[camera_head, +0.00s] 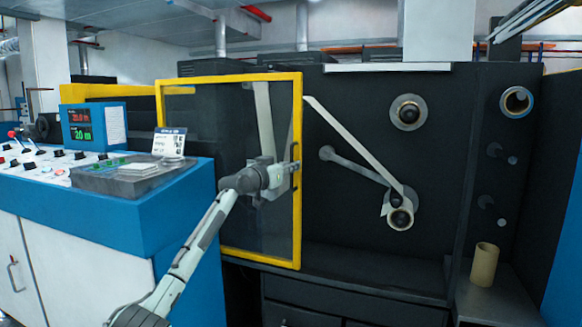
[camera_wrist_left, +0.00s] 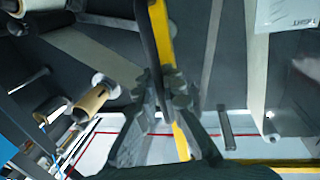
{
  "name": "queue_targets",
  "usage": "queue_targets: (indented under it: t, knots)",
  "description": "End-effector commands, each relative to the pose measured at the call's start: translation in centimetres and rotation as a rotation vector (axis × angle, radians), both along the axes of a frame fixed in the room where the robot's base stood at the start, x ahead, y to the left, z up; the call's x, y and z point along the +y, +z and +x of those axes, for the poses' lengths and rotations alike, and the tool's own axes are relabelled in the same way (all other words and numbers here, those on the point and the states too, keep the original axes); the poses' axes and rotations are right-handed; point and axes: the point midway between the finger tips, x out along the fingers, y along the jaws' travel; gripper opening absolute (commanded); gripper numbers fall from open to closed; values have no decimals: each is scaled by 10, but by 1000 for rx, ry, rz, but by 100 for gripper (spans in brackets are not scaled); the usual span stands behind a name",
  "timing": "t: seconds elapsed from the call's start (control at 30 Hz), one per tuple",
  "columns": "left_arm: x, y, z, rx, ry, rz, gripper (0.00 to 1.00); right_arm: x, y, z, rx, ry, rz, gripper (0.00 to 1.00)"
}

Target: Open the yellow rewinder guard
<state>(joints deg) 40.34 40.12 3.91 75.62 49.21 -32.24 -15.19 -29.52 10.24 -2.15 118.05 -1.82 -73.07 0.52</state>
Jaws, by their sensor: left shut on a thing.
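The yellow-framed rewinder guard (camera_head: 231,77) has a clear panel and covers the left part of the dark machine front in the head view. A dark handle (camera_head: 297,215) runs along its right upright. My left gripper (camera_head: 294,168) is at the right upright, about mid-height. In the left wrist view the gripper (camera_wrist_left: 165,92) is shut on the dark handle (camera_wrist_left: 150,45), beside the yellow frame bar (camera_wrist_left: 161,30). My right gripper is not in view.
To the right of the guard, the machine face has an upper spindle (camera_head: 408,112) and a lower roll (camera_head: 400,218) with a pale web strip. A cardboard core (camera_head: 484,264) stands on the right ledge. A blue control console (camera_head: 150,232) stands at the left, near my left arm.

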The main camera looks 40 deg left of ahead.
Motion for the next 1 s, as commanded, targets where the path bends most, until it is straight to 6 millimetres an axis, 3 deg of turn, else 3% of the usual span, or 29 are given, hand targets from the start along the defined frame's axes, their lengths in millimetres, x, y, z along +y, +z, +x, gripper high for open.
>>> queue_targets:
  t: [0.27, 0.3, 0.5, 0.83, 1.0]
  knots:
    - [1, 4, 0, -9, 3, 0, 0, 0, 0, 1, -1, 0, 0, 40]
    - [1, 4, 0, -9, 3, 0, 9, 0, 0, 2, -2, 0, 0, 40]
    - [1, 3, 0, -6, 2, 0, 30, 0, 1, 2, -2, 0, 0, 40]
    - [0, 1, -3, -2, 1, 1, 30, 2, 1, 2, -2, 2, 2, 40]
    - [-2, 0, -27, -2, 1, 4, 30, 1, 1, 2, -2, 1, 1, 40]
